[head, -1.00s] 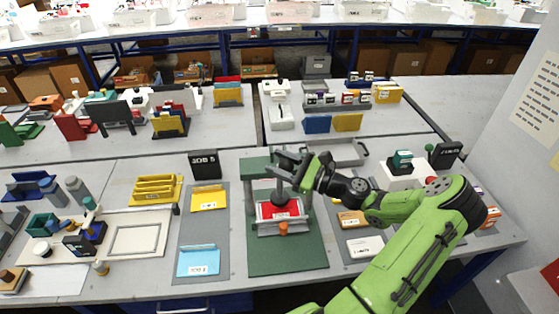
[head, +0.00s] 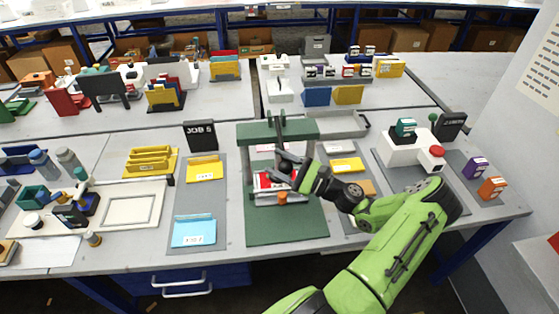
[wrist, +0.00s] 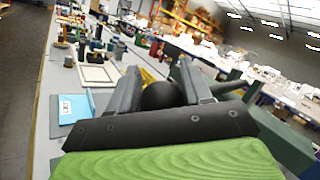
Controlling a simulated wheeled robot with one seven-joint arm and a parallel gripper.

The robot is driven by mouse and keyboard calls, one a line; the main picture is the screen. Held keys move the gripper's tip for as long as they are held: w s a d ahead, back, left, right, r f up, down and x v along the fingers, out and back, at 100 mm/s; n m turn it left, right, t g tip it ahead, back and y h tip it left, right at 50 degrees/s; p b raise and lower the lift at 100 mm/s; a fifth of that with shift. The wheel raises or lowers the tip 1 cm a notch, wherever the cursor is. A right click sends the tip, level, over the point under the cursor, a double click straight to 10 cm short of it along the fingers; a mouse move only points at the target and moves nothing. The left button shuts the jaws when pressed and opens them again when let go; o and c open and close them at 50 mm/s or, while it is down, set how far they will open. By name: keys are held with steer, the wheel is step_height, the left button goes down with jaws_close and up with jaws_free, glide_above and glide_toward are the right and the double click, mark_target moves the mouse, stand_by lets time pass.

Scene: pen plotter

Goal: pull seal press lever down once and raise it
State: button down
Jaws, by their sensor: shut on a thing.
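The seal press is a green frame (head: 255,133) on a green base plate (head: 285,230), with a red pad (head: 262,181) in its bed. A dark lever arm (head: 281,122) rises at the middle of the crossbar. My gripper (head: 284,165) is in front of the press, below the crossbar and above the bed, and hides part of it. In the wrist view my gripper (wrist: 160,88) is shut on a round black knob (wrist: 162,97), which is the lever's end.
An orange knob (head: 283,197) sits at the front of the press bed. A grey mat with yellow (head: 205,170) and blue (head: 194,233) folders lies left. A white box with a red button (head: 437,151) stands right. My arm crosses the right front of the table.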

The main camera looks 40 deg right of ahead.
steer(key=shift+f, duration=0.55)
steer(key=c, duration=0.6)
jaws_free()
steer(key=shift+s+r, duration=0.1)
steer(key=shift+s, duration=0.05)
steer(key=shift+d, duration=0.1)
steer(key=shift+s+d, duration=0.15)
steer(key=shift+s, duration=0.1)
steer(key=b+v, duration=0.1)
steer(key=v, duration=1.4)
steer(key=shift+s+r, duration=0.1)
steer(key=shift+r, duration=0.05)
